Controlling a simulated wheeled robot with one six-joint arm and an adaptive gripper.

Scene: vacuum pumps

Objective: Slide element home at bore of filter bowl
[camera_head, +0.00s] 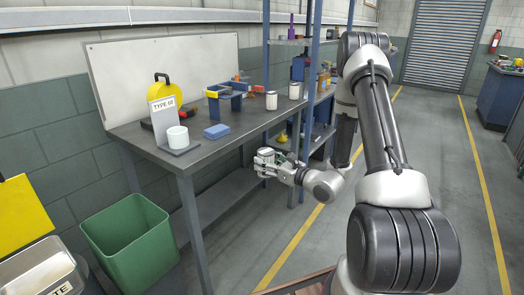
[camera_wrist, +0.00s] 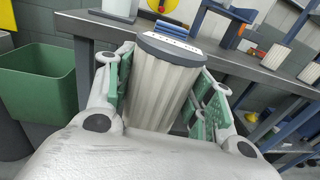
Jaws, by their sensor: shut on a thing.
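My gripper (camera_head: 266,161) is shut on a pale pleated filter element (camera_wrist: 157,88), which stands upright, slightly tilted in the wrist view, with a dark-rimmed white cap on top. In the wrist view its green-padded fingers (camera_wrist: 165,74) press on both sides of the element. In the head view the gripper is in front of the bench's front edge, below the top, and the element is hard to make out. I cannot tell for certain which thing is the filter bowl; its bore is not seen.
The dark bench (camera_head: 230,127) carries a white cylinder (camera_head: 178,138) by a TYPE III sign (camera_head: 164,112), a blue block (camera_head: 217,131), a blue frame (camera_head: 233,88) and two pale cylinders (camera_head: 271,101). A green bin (camera_head: 130,238) stands left. The right floor is clear.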

